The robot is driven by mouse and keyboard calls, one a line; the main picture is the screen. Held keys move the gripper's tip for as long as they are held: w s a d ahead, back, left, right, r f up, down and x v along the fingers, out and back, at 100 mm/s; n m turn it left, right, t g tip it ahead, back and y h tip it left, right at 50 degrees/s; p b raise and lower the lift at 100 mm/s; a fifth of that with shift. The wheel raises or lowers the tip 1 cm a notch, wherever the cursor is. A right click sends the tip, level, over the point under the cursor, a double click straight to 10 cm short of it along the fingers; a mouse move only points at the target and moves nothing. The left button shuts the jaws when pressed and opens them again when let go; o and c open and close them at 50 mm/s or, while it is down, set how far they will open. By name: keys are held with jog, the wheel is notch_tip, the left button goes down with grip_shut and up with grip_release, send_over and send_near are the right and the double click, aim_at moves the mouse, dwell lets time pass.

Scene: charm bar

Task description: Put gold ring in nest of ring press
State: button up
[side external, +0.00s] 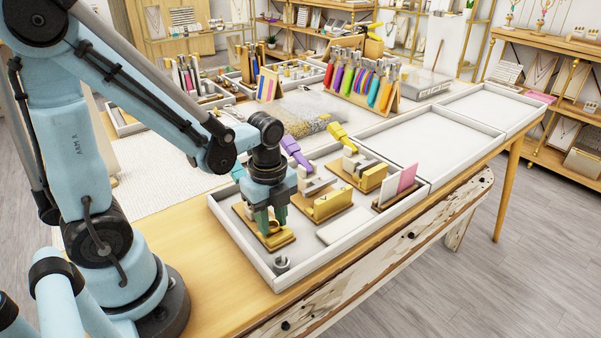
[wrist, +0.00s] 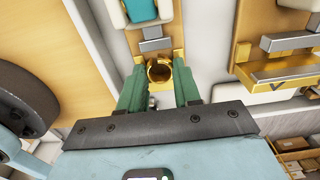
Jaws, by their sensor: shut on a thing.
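My gripper (side external: 270,218) points down over the left press, its green fingers closed on the gold ring. In the wrist view the gold ring (wrist: 160,70) sits between the fingertips of my gripper (wrist: 160,82), its round opening facing the camera. The ring press has a teal handle (wrist: 142,10), a grey metal block (wrist: 155,45) and a gold-coloured base (side external: 281,240). The ring is at the near end of this press, in front of the grey block. The nest is hidden by the ring and fingers, so I cannot tell whether the ring touches it.
A purple-handled press (side external: 328,205) and a yellow-handled press (side external: 364,175) stand to the right in the same white-rimmed tray (side external: 345,243). A small grey metal piece (side external: 281,264) lies near the tray's front corner. A pink and white card holder (side external: 399,186) stands at right. Empty trays (side external: 420,140) lie beyond.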

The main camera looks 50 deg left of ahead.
jog(key=shift+f, duration=0.2)
dwell(0.6)
jog(key=o, duration=1)
jog(key=shift+c, duration=0.2)
notch_tip(320, 180, up, 12)
dwell(0.5)
jog(key=n+t, duration=0.2)
jog(key=n, duration=0.4)
jog(key=w+d+n+t, duration=0.1)
jog(key=n+t, duration=0.1)
jog(key=n, duration=0.4)
jog(key=d+n+t, duration=0.1)
jog(key=n+t, duration=0.2)
jog(key=n, duration=0.3)
jog(key=shift+w+f, duration=0.25)
